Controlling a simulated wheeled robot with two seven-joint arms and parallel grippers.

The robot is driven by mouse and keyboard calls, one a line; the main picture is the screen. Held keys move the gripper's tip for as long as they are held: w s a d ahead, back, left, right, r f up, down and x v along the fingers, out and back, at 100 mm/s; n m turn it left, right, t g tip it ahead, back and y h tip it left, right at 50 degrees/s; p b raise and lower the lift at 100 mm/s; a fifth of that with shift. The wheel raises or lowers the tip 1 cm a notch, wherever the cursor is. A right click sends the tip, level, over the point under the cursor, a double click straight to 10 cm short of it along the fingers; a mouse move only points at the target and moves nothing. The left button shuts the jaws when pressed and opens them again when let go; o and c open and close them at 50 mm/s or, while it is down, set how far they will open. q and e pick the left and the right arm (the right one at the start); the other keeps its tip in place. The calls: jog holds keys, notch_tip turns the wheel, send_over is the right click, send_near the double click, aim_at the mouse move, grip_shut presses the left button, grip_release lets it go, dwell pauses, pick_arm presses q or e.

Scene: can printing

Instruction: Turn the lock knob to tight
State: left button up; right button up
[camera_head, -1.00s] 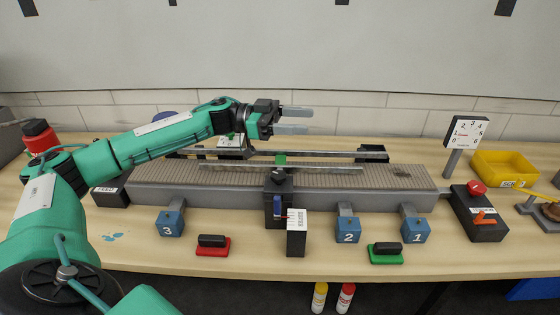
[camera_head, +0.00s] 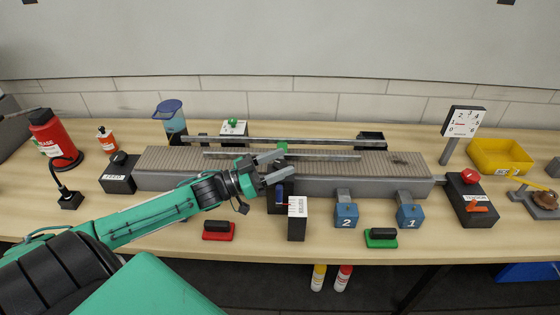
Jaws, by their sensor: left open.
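My left gripper (camera_head: 286,163) is open and empty, with its fingers pointing right over the front middle of the conveyor. Under its fingertips stands a dark post with a blue part (camera_head: 281,197) at the conveyor's front edge. A green piece (camera_head: 282,147) sits just behind the fingers on the guide rail (camera_head: 335,157). A black block with a white marked card (camera_head: 297,207) stands in front of the post. I cannot tell which of these parts is the lock knob, and no loose or tight marking is readable. My right gripper is not in view.
The ribbed conveyor (camera_head: 400,165) runs across the table. Blue blocks numbered 2 (camera_head: 346,215) and 1 (camera_head: 410,216) stick out in front. A red-based stamp (camera_head: 219,231) and a green-based one (camera_head: 381,238) lie at the front. A tension box (camera_head: 472,200) stands at right.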

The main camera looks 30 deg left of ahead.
aim_at(281, 163)
pick_arm(q)
jog(key=s+a+f+n+y+p, duration=0.2)
jog(key=s+a+f+n+y, duration=0.1)
jog(key=s+a+f+y, duration=0.4)
jog(key=shift+t, duration=0.4)
jog(key=p+x, duration=0.1)
jog(key=x, duration=0.2)
jog(key=r+p+x, duration=0.1)
jog(key=x, duration=0.3)
jog(key=p+x, duration=0.1)
jog(key=x, duration=0.3)
jog(key=shift+w+r, duration=0.2)
jog(key=shift+p+x, duration=0.4)
jog(key=shift+x, duration=0.45)
jog(key=shift+s+d+f, duration=0.1)
jog(key=shift+f, duration=0.05)
jog(key=c, duration=1)
jog(key=shift+o, duration=0.2)
jog(key=shift+h, duration=0.3)
